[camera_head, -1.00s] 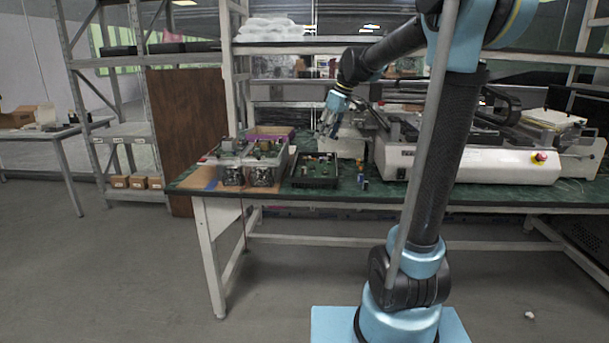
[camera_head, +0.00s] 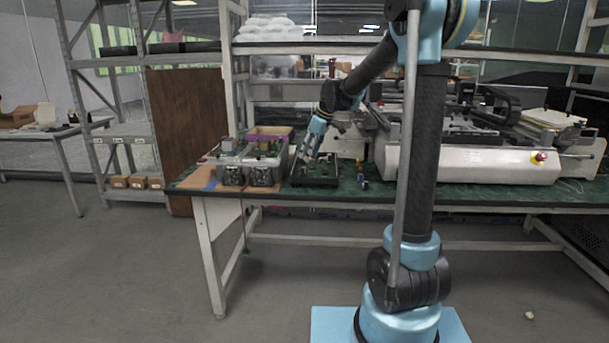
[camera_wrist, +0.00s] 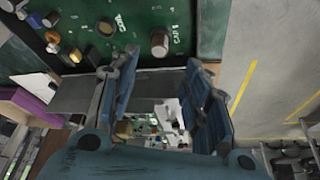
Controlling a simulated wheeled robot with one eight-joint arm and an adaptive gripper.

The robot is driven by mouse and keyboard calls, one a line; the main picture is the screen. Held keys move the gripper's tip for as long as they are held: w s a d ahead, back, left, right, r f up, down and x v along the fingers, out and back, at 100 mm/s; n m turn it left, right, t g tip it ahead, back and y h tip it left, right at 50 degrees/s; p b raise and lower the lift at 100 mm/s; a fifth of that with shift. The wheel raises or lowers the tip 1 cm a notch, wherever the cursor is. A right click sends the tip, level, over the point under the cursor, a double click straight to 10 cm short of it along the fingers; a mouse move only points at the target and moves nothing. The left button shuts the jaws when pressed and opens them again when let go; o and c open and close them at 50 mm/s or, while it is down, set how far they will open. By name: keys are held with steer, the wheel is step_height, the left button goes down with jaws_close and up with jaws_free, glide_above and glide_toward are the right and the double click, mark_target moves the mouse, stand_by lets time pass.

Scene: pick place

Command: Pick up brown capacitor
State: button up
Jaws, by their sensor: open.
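In the wrist view a brown cylinder with a pale top, which looks like the brown capacitor (camera_wrist: 160,43), stands on the green board (camera_wrist: 140,12) near white lettering. My gripper (camera_wrist: 162,80) is open, its blue fingers apart with nothing between them. The cylinder is just beyond the fingertips, towards the top of the picture, and apart from them. In the head view my gripper (camera_head: 308,155) is over the black-rimmed tray (camera_head: 315,184) holding the board. The capacitor is too small to tell there.
Two bins (camera_head: 263,176) of parts stand left of the tray, with a purple-edged box (camera_head: 268,131) behind. Small upright parts (camera_head: 362,180) stand on the green table to its right. A large white machine (camera_head: 470,167) fills the right side. Other small parts share the board.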

mark_target(304, 167)
steer(key=shift+d+x, duration=0.15)
steer(key=shift+x, duration=1.5)
steer(key=shift+d+x, duration=0.1)
steer(key=shift+x, duration=1.5)
steer(key=shift+w+f, duration=0.1)
steer(key=c, duration=0.9)
